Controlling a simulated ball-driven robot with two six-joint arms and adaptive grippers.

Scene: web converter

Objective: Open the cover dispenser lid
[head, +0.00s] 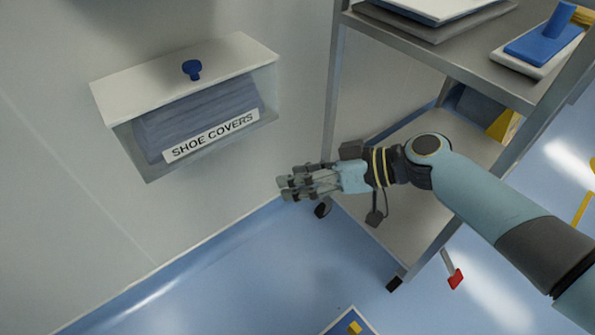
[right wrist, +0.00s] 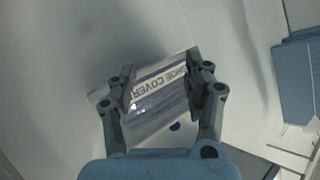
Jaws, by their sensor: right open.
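The shoe cover dispenser (head: 195,108) is a clear-fronted box on the wall, with folded blue covers inside and a "SHOE COVERS" label. Its white lid (head: 160,83) lies shut on top and carries a round blue knob (head: 192,69). My right gripper (head: 282,188) is open and empty, to the lower right of the dispenser and apart from it. In the right wrist view the dispenser (right wrist: 152,112) shows between and beyond the open fingers (right wrist: 160,88), with the blue knob (right wrist: 175,127) below the label. My left gripper is not in view.
A metal shelf cart (head: 450,65) on casters stands right of the dispenser, close behind my right arm. Grey and white trays (head: 430,12) and a blue-handled tool (head: 545,42) lie on its top.

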